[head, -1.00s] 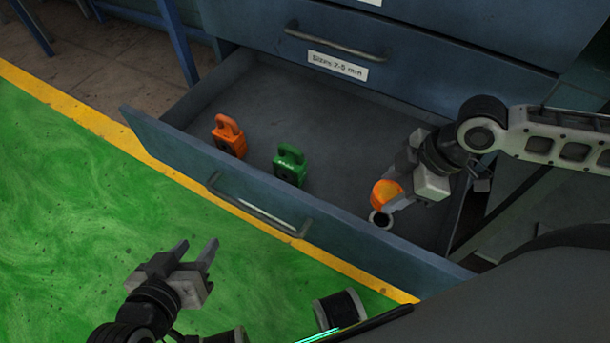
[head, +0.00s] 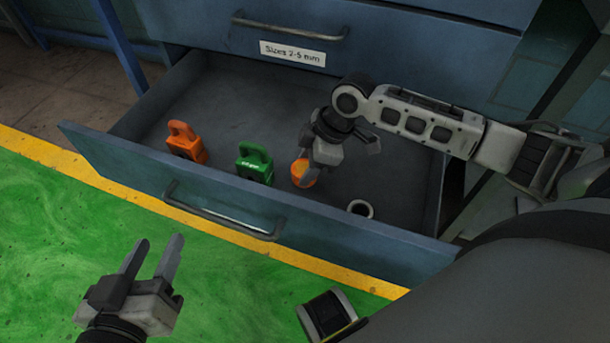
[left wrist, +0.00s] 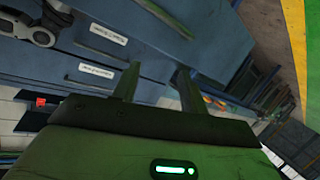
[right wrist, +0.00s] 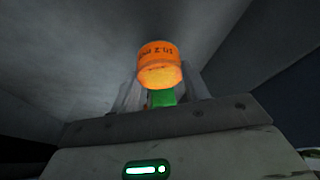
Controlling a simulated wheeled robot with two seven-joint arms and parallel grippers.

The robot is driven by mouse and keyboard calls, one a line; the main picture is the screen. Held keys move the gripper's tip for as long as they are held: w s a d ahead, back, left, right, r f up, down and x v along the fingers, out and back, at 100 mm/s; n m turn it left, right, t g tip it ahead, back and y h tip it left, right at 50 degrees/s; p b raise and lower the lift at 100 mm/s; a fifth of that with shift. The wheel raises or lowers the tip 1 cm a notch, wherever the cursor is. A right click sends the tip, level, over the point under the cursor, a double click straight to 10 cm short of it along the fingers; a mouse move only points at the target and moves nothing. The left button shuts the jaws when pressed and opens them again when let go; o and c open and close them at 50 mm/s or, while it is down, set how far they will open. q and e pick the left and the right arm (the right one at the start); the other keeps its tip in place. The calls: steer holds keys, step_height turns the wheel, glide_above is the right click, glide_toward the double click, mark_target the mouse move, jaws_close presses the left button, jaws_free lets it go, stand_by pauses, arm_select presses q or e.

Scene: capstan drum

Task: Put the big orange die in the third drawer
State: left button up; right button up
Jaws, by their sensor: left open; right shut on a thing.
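The orange die (head: 302,178) is a short round piece, in my right gripper (head: 308,166). That gripper is shut on it, inside or just over the open drawer (head: 250,78), right of the green padlock-shaped block. I cannot tell whether the die touches the drawer floor. In the right wrist view the die (right wrist: 158,62) sits between the fingers and shows dark lettering. The open drawer is below a closed front labelled "Sizes 2-5 mm". My left gripper (head: 152,258) is open and empty, outside the drawer over the green floor.
An orange padlock-shaped block (head: 186,145) and the green padlock-shaped block (head: 254,163) stand in the drawer. A pale ring (head: 360,209) lies right of the die. The drawer's front panel (head: 120,155) with its handle borders the green floor. A dark spool-like piece (head: 327,314) shows at the bottom.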

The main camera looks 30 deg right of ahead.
steer(key=f+b, duration=0.2)
steer(key=f, duration=0.1)
steer(key=shift+w+a+f, duration=0.15)
steer(key=shift+w+f, duration=0.1)
steer(key=shift+w, duration=0.1)
steer(key=shift+f, duration=0.2)
arm_select(q)
steer(key=shift+w+d+r+n+t+h, duration=0.15)
steer(key=shift+d+r+n+t+h, duration=0.15)
steer(key=shift+d+r+n+h, duration=0.15)
arm_select(e)
steer(key=shift+r, duration=0.15)
arm_select(q)
steer(key=shift+a, duration=0.1)
arm_select(e)
steer(key=o, duration=1.4)
steer(key=shift+f, duration=0.25)
arm_select(q)
steer(key=shift+f, duration=0.1)
arm_select(e)
steer(key=shift+r, duration=0.1)
